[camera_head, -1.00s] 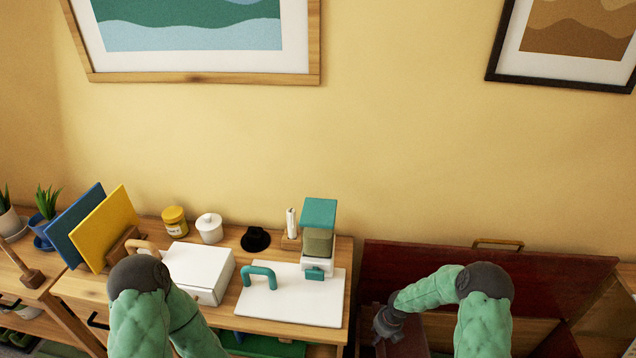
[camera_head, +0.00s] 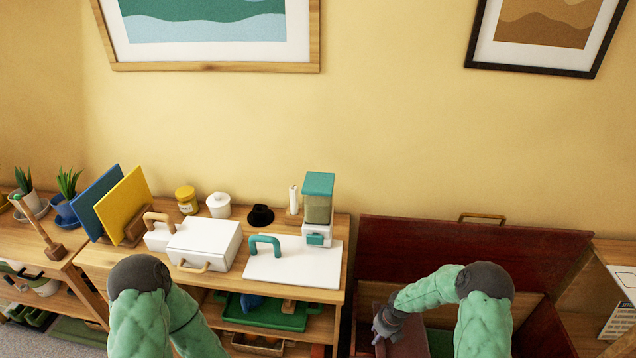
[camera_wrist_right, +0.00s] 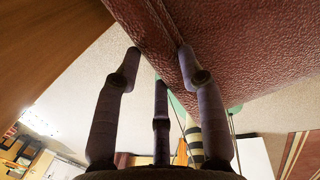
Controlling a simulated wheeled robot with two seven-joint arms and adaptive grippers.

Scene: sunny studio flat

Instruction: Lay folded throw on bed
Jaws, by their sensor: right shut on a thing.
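The bed is not in view.
The chest's raised lid (camera_head: 440,250) stands behind my right arm. A wooden shelf unit (camera_head: 325,322) to the left carries a white box (camera_head: 205,245), a white board (camera_head: 292,268) and a teal-topped dispenser (camera_head: 318,200). A wooden unit (camera_head: 618,248) stands at the right.

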